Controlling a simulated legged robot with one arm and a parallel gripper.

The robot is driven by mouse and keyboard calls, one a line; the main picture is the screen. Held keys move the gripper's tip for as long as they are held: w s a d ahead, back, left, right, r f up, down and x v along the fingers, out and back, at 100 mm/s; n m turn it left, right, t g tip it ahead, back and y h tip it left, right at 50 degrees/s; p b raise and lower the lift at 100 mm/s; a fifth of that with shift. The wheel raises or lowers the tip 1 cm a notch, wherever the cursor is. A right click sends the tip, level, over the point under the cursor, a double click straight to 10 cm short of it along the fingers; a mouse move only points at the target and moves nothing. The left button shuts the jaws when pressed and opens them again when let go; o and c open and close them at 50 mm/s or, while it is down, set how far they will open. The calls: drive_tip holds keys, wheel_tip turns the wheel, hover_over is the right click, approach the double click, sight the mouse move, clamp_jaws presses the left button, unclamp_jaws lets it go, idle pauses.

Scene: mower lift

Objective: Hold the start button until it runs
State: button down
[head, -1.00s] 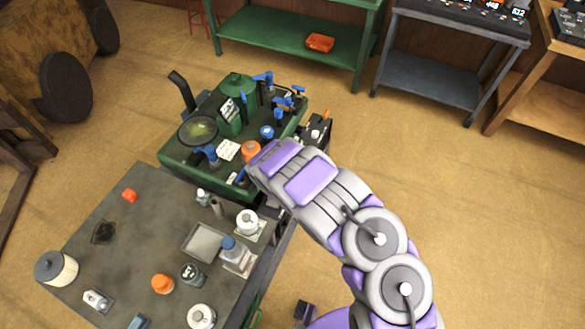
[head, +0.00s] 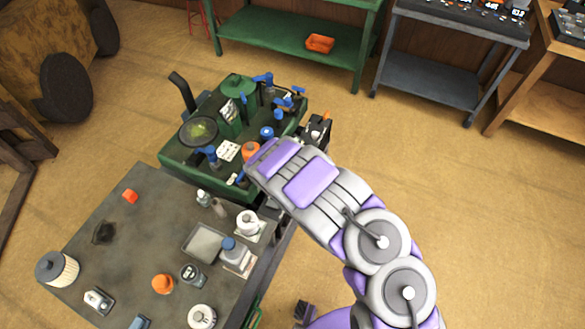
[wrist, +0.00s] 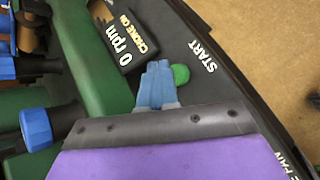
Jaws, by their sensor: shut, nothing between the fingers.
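The green start button (wrist: 181,73) shows in the wrist view, on a black panel (wrist: 172,30) beside the white word START. My gripper (wrist: 158,70) is shut and empty, its blue fingertips just left of the button and overlapping its edge in the picture. I cannot tell whether they press or touch it. A display (wrist: 122,30) beyond the fingertips reads 0 rpm and CHOKE ON. In the head view the green mower engine unit (head: 180,160) stands past my arm, which hides the button and my fingertips.
A grey workbench (head: 90,215) with bottles, a tray (head: 204,243) and small parts stands left of my arm. Blue knobs (wrist: 36,128) and green engine parts lie left of my gripper. Open floor (head: 480,230) is on the right.

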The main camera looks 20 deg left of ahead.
drive_tip(key=shift+r, duration=0.1)
drive_tip(key=shift+r+p, duration=0.9)
drive_tip(key=shift+r, duration=1.55)
